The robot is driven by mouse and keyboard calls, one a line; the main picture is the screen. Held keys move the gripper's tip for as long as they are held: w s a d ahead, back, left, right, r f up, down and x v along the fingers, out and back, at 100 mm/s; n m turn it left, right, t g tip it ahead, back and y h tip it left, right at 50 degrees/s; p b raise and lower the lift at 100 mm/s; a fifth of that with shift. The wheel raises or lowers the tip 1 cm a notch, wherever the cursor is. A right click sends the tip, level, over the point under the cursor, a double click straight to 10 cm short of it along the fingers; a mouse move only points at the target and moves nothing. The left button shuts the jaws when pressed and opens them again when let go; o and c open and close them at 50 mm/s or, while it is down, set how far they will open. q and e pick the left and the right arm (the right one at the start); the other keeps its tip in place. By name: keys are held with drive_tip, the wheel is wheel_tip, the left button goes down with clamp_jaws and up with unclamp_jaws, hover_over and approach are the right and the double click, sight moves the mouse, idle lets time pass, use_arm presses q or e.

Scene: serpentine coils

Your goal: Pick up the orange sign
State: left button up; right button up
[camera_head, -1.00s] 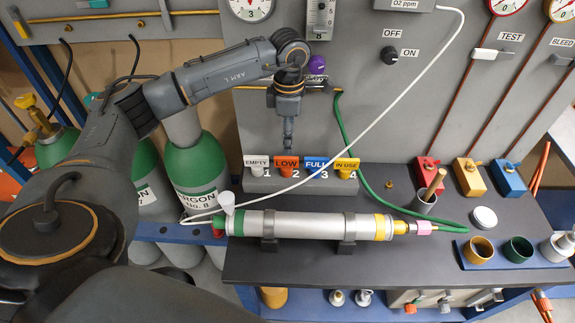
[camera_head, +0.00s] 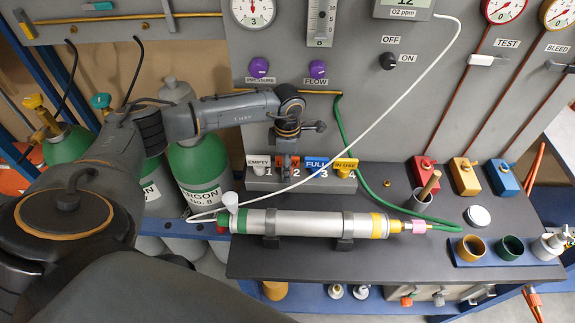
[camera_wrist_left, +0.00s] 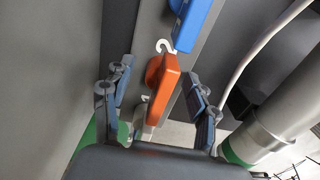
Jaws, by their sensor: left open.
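The orange sign (camera_head: 278,161), which reads LOW in the earlier head frame, stands in the row of signs on the grey rack (camera_head: 262,184). My left gripper (camera_head: 287,168) is right at it and hides much of it in the head view. In the left wrist view, the orange sign (camera_wrist_left: 162,88) with its pale hook lies between the spread fingers of my left gripper (camera_wrist_left: 157,80). The fingers are open, with a gap showing on both sides of the sign. My right gripper is not in view.
The blue FULL sign (camera_head: 316,164) stands close on the right, with the yellow IN USE sign (camera_head: 344,165) beyond it. The white EMPTY sign (camera_head: 259,163) is on the left. A metal tube (camera_head: 305,224) lies in front. A white hose (camera_head: 385,115) crosses nearby.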

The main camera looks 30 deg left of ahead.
use_arm(q)
clamp_jaws()
drive_tip(key=shift+r, duration=0.1)
